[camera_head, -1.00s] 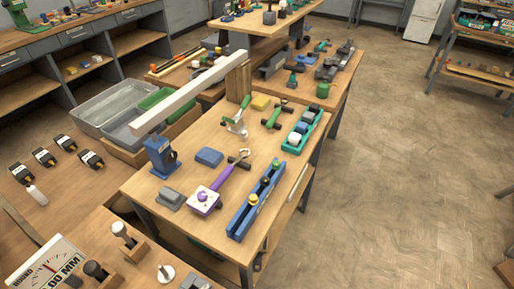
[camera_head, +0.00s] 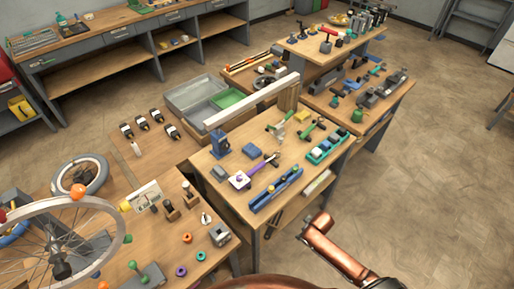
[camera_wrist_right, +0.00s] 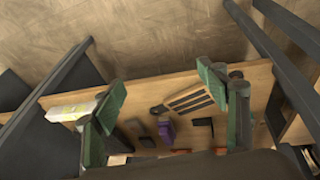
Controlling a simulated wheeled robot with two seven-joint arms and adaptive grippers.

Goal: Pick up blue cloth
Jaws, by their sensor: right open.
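A small flat blue pad (camera_head: 251,150), which looks like the folded blue cloth, lies on the middle wooden table in the head view, between a blue upright tool (camera_head: 219,145) and a purple-handled tool (camera_head: 256,172). I cannot make out the cloth in the right wrist view. My right gripper (camera_wrist_right: 168,112) is open, its two green-padded fingers wide apart with nothing between them. It points at a wooden surface with several small items, apart from the cloth. My left gripper is in neither view.
A spoked wheel (camera_head: 62,240) stands at lower left. Floor (camera_head: 430,180) right of the table is clear.

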